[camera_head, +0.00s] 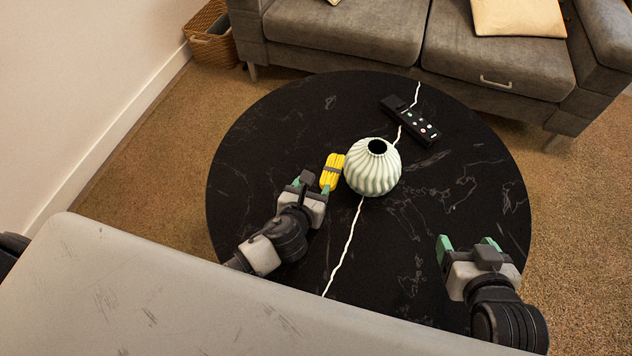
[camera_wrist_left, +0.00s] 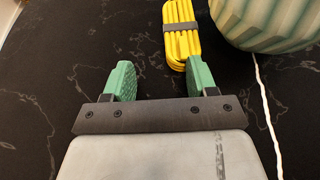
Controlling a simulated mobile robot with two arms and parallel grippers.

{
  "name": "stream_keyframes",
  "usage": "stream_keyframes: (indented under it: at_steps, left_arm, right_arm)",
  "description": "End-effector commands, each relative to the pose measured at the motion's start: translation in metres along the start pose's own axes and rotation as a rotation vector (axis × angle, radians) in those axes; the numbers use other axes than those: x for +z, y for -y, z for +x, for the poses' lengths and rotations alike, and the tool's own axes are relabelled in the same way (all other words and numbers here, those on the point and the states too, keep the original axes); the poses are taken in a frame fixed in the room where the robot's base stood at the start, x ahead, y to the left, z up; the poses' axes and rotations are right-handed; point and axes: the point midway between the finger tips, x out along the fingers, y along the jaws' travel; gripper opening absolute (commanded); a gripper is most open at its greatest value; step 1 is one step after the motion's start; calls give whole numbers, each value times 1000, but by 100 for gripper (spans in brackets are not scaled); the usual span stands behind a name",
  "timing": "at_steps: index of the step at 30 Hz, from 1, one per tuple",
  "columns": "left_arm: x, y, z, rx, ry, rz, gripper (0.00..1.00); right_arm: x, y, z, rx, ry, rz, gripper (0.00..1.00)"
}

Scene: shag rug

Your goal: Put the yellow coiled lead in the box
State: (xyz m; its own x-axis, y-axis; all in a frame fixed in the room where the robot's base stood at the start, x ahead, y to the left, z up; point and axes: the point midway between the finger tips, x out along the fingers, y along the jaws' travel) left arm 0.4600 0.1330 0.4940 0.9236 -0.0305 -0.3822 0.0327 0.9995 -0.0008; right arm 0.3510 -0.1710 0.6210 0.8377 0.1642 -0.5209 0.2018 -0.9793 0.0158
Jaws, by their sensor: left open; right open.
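The yellow coiled lead (camera_head: 332,170), bound with a dark band, lies on the black round table just left of the vase. My left gripper (camera_head: 312,182) is open just short of it. In the left wrist view the lead (camera_wrist_left: 181,32) lies beyond the right-hand finger of the gripper (camera_wrist_left: 160,75), not between the fingers. That finger overlaps the lead's near end; I cannot tell if they touch. My right gripper (camera_head: 466,243) is open and empty over the table's right front part. No box shows on the table; a wicker basket (camera_head: 212,48) stands on the floor at the far left.
A pale green ribbed vase (camera_head: 372,172) stands close right of the lead; it also shows in the left wrist view (camera_wrist_left: 265,22). A black remote (camera_head: 410,122) lies behind it. A grey sofa (camera_head: 350,30) stands behind the table (camera_head: 260,125). The table's right side is clear.

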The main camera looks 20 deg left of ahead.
Motion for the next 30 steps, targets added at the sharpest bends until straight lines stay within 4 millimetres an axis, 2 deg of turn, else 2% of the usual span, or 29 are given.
stream_keyframes:
  at_steps: [6, 7, 18, 23, 30]
  left_arm:
    - [0, 0, 0, 0, -1, 0, 57]
    - [0, 0, 0, 0, -1, 0, 54]
    - [0, 0, 0, 0, 0, 0, 0]
    - [0, 0, 0, 0, 0, 0, 0]
    - [0, 0, 0, 0, 0, 0, 34]
  right_arm:
    - [-1, 0, 0, 0, -5, 0, 70]
    - [-1, 0, 0, 0, -5, 0, 70]
    - [0, 0, 0, 0, -1, 1, 70]
    - [1, 0, 0, 0, 0, 1, 70]
    - [0, 0, 0, 0, -1, 1, 70]
